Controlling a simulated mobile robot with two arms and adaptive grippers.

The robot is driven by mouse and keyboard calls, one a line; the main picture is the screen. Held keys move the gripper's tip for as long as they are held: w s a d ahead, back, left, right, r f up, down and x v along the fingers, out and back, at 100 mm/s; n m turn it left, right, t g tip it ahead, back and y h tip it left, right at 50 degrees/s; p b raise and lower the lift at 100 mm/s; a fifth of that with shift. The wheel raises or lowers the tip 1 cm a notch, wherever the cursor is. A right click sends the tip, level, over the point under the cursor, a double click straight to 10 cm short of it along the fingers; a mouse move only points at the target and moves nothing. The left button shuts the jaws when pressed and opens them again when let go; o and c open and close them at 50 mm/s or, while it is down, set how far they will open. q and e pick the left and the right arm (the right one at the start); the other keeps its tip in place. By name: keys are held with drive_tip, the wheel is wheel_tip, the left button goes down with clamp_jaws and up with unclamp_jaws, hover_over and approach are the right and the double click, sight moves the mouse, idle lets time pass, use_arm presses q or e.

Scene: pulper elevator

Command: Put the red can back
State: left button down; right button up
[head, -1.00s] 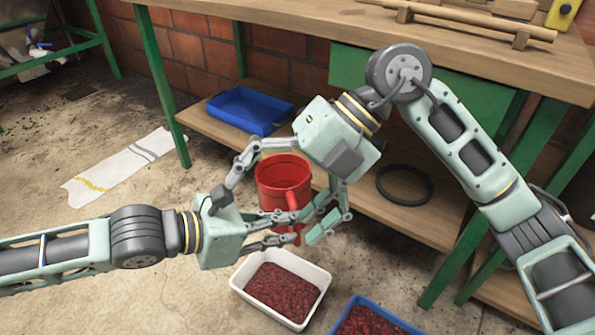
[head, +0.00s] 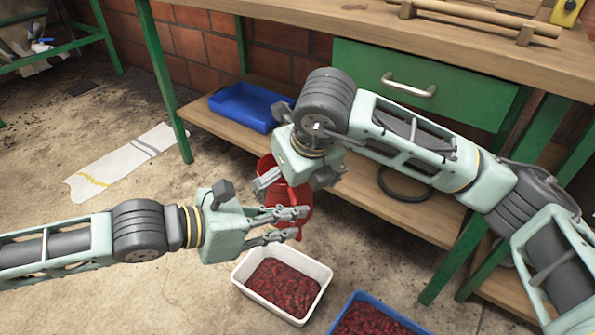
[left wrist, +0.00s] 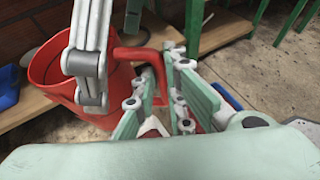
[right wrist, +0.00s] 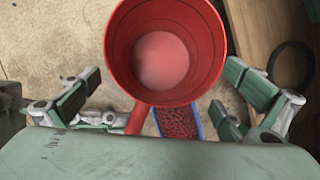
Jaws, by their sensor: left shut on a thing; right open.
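The red can (head: 304,203) is a bucket-like vessel with a side handle, held above the floor in front of the bench. My left gripper (head: 298,224) is shut on its handle (left wrist: 142,54), at the can's near side; the can's body (left wrist: 48,72) shows left of the fingers in the left wrist view. In the right wrist view the can (right wrist: 118,45) opens toward the camera and looks empty. My right gripper (right wrist: 165,92) is open, its fingers apart on either side of the can. In the head view my right wrist hides much of the can.
A blue tray (head: 236,112) and a black ring (head: 402,190) lie on the bench's lower shelf (head: 365,215). A white tray (head: 243,284) and a blue tray (head: 350,301) of red berries stand below. The green drawer (head: 450,85) is shut. A cloth (head: 120,165) lies on the floor.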

drive_tip(key=x, duration=0.5)
drive_tip(key=shift+w+f, duration=0.15)
drive_tip(key=shift+f, duration=0.1)
drive_tip(key=shift+c, duration=0.3)
use_arm(q)
drive_tip(key=shift+r, duration=0.1)
use_arm(e)
drive_tip(key=shift+a, duration=0.1)
drive_tip(key=c, duration=1.1)
use_arm(q)
drive_tip(key=c, duration=1.7)
unclamp_jaws()
use_arm(e)
drive_tip(key=shift+c, duration=0.7)
